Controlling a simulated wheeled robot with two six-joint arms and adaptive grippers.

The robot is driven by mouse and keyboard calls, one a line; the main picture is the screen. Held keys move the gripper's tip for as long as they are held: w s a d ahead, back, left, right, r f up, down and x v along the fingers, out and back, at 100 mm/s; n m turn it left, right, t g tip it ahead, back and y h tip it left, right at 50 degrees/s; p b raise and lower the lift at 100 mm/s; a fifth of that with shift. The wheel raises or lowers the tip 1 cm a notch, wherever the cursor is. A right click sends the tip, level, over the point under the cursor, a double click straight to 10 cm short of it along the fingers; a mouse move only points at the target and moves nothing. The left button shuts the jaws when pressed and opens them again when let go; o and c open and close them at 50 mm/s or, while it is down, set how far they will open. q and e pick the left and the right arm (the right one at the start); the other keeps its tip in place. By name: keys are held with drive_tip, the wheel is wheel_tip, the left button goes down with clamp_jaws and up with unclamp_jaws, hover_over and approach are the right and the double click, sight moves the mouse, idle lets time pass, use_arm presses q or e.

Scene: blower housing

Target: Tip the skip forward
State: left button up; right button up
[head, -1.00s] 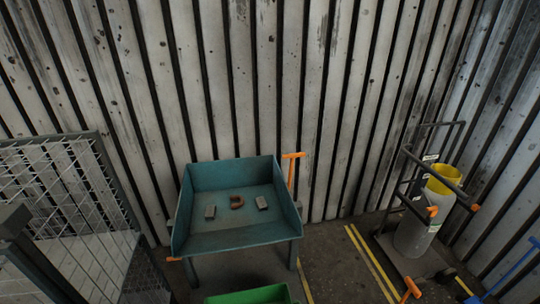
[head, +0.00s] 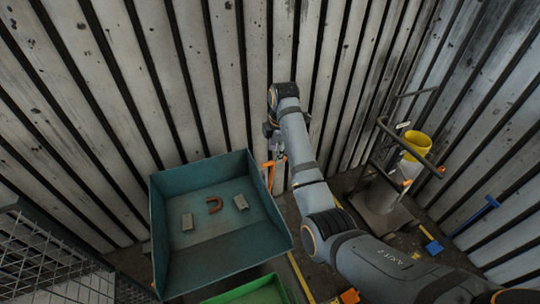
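The skip (head: 217,252) is a teal open tray on the left of the middle. An orange lever (head: 269,178) stands beside the skip's far right side. My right arm reaches in from the lower right, and my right gripper (head: 277,156) points down at the top of this lever. The gripper is small and partly hidden by its own wrist, so I cannot tell whether its fingers are closed on the lever. My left gripper is out of view.
A green bin (head: 252,292) sits in front of the skip. A mesh cage (head: 45,265) stands at the lower left. A trolley (head: 382,214) with a grey cylinder and yellow bucket (head: 415,146) is at the right. A plank wall (head: 180,80) closes the back.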

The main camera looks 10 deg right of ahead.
sight(275, 164)
drive_tip(key=shift+w+d+f, duration=0.15)
drive_tip(key=shift+w+f, duration=0.1)
drive_tip(key=shift+w, duration=0.05)
drive_tip(key=shift+s+f, duration=0.1)
drive_tip(key=shift+s, duration=0.15)
drive_tip(key=f+p, duration=0.1)
drive_tip(key=f, duration=0.1)
drive_tip(key=f+p, duration=0.1)
drive_tip(key=f, duration=0.2)
drive_tip(key=shift+s+a+f, duration=0.15)
drive_tip(key=shift+a+f, duration=0.05)
drive_tip(key=shift+f, duration=0.15)
drive_tip(key=f, duration=0.1)
drive_tip(key=w+f, duration=0.1)
drive_tip(key=shift+w+f+p, duration=0.15)
drive_tip(key=shift+f+p, duration=0.15)
drive_tip(key=shift+f, duration=0.4)
drive_tip(key=shift+r, duration=0.1)
drive_tip(key=shift+c, duration=2)
clamp_jaws()
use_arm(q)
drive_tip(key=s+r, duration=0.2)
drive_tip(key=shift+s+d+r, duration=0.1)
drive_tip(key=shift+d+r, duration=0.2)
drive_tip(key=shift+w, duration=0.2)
